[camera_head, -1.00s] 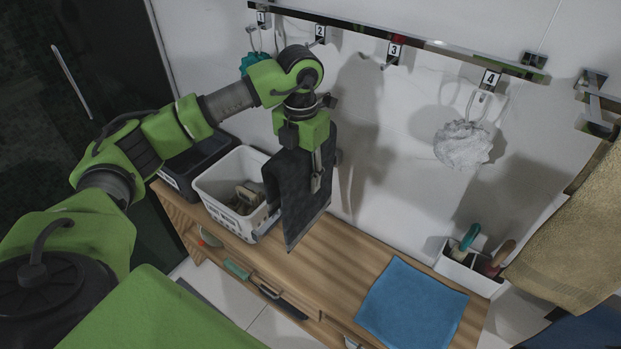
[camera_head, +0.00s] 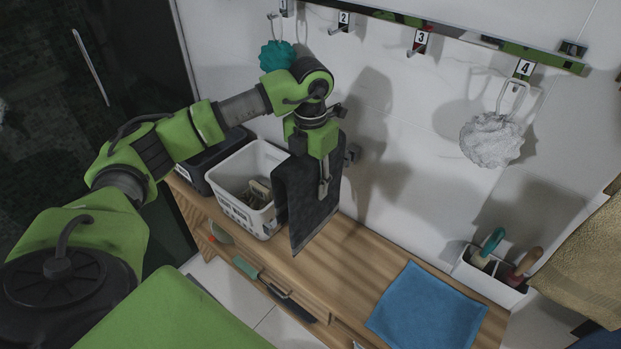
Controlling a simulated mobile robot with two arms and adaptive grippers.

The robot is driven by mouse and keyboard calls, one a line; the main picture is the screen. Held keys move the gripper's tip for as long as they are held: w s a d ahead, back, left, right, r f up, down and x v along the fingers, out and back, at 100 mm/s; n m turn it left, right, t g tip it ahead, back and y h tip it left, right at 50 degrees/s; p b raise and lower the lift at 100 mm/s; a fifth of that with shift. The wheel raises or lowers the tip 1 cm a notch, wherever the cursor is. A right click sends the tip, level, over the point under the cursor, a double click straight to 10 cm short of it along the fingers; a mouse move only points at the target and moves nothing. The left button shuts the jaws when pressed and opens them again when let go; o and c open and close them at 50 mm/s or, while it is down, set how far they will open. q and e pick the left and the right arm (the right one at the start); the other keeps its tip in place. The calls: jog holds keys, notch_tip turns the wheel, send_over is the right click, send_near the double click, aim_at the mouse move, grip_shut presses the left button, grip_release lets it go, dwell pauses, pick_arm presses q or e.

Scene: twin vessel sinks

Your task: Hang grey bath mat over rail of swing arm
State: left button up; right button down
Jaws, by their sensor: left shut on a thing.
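The grey bath mat (camera_head: 312,217) is dark and hangs folded from my left gripper (camera_head: 323,188), which is shut on it. The mat hangs in front of the wall, above the wooden bench and just right of the white basket. A gold-brown towel (camera_head: 588,258) hangs at the right edge; whatever holds it up is out of the picture, and I cannot make out a swing arm rail. My right gripper is not in view.
A white basket (camera_head: 235,190) with items and a dark bin stand on the wooden bench (camera_head: 362,250). A blue cloth (camera_head: 427,308) lies there, near a white caddy (camera_head: 489,275) with brushes. Numbered hooks hold a teal puff (camera_head: 277,55) and a white puff (camera_head: 491,140).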

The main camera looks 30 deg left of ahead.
pick_arm(q)
notch_tip(320, 180, down, 11)
jog(key=b, duration=0.7)
dwell(0.4)
jog(key=shift+r, duration=0.1)
jog(key=o, duration=1.6)
jog(key=shift+c, duration=0.2)
notch_tip(320, 180, up, 12)
jog(key=shift+r, duration=0.1)
